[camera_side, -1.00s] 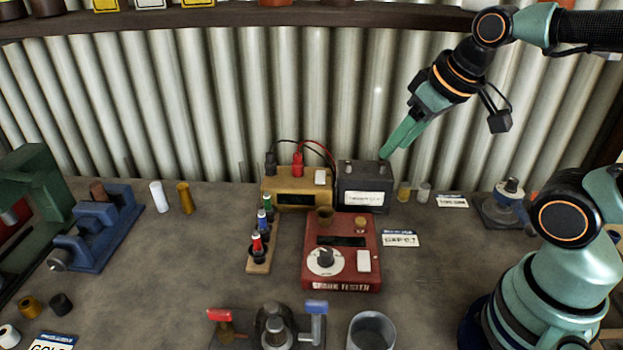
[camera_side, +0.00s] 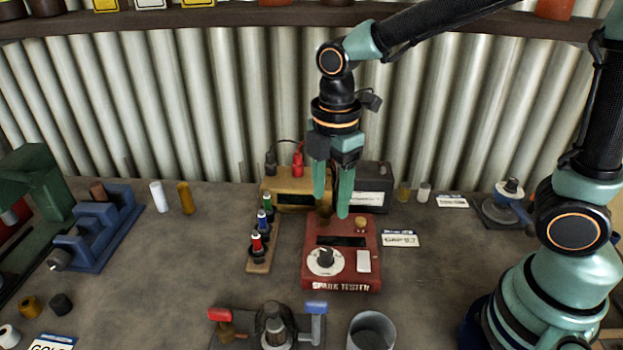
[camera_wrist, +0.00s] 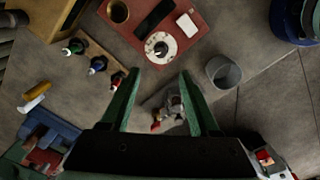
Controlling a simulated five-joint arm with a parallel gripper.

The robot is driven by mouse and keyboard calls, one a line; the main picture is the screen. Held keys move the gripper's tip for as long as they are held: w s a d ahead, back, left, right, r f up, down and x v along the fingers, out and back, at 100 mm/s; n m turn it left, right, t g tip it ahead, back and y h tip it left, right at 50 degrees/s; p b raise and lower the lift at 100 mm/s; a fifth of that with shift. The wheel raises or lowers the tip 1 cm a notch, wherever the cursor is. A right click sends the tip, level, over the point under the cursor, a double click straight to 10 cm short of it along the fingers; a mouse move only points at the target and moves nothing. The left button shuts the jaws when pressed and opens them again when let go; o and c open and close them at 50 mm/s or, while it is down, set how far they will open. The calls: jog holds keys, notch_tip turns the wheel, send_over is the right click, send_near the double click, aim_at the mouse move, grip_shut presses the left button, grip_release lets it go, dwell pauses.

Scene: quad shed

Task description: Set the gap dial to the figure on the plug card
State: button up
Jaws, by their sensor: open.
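The red spark tester (camera_side: 341,280) sits on the bench with a white dial (camera_side: 326,261) and dark knob at its front left. A white switch (camera_side: 363,261) and a dark display (camera_side: 341,241) are also on it. The plug card (camera_side: 400,239) lies to its right and appears to read "GAP 0.7", small and soft. My gripper (camera_side: 331,205) points down with its green fingers apart and empty, in front of the tester's back part in the side view. In the wrist view the dial (camera_wrist: 161,47) lies beyond my gripper (camera_wrist: 158,80). The tester (camera_wrist: 190,50) partly shows there.
A rack with several coloured plugs (camera_side: 258,250) stands left of the tester. Behind are a yellow box (camera_side: 288,200) with leads and a dark battery (camera_side: 372,200). A grey cup (camera_side: 371,330) and a red-and-blue-handled fixture (camera_side: 268,325) stand in front.

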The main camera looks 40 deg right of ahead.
aim_at(326, 251)
jog(key=shift+n, duration=0.4)
jog(key=f, duration=1.2)
jog(key=shift+a+f, duration=0.2)
jog(key=shift+f, duration=0.1)
grip_shut()
